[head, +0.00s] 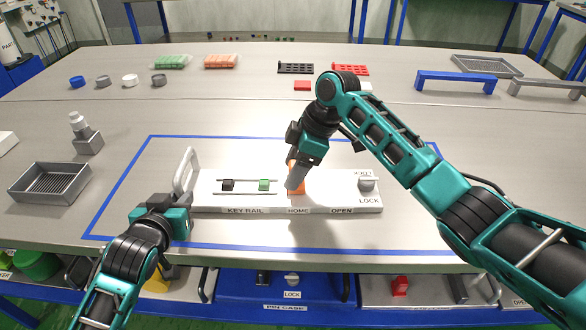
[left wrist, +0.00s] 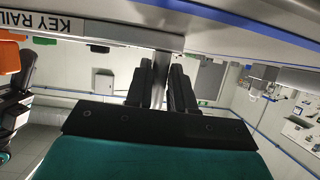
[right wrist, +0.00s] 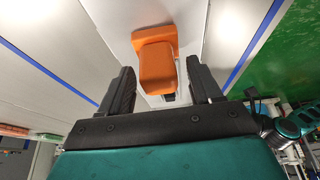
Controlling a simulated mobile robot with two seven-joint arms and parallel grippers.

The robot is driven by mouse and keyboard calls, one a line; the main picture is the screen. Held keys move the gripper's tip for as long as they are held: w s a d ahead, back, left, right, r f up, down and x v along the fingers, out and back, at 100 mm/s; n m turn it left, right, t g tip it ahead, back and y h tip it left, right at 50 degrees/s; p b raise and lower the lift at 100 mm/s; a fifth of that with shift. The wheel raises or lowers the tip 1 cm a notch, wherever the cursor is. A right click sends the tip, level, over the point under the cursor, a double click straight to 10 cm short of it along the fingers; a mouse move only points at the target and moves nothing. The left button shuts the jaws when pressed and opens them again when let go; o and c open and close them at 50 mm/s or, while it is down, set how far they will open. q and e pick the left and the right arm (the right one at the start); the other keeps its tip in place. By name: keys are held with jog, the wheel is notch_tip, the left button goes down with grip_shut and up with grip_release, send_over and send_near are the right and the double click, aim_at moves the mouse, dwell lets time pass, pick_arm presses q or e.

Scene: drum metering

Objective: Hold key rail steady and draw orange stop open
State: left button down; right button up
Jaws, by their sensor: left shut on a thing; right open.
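The white key rail (head: 240,200) lies inside a blue outline on the table, with a handle (head: 186,170) at its left end. My left gripper (head: 183,200) is shut on that handle; its fingers also show around a grey bar in the left wrist view (left wrist: 162,85). The orange stop (head: 296,184) stands on the rail near the HOME label, partly hidden by my right gripper (head: 297,178). In the right wrist view the orange stop (right wrist: 157,68) sits between the open fingers of my right gripper (right wrist: 163,90), with a gap on both sides.
The rail bears black and green (head: 264,184) sliders and a grey LOCK knob (head: 366,183). A grey tray (head: 50,183) stands at left. A blue bridge (head: 455,80) and several small parts stand at the back. The table right of the rail is partly under my right arm.

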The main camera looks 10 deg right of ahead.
jog(key=shift+a+f, duration=0.2)
jog(key=shift+f, duration=0.25)
grip_shut()
dwell(0.4)
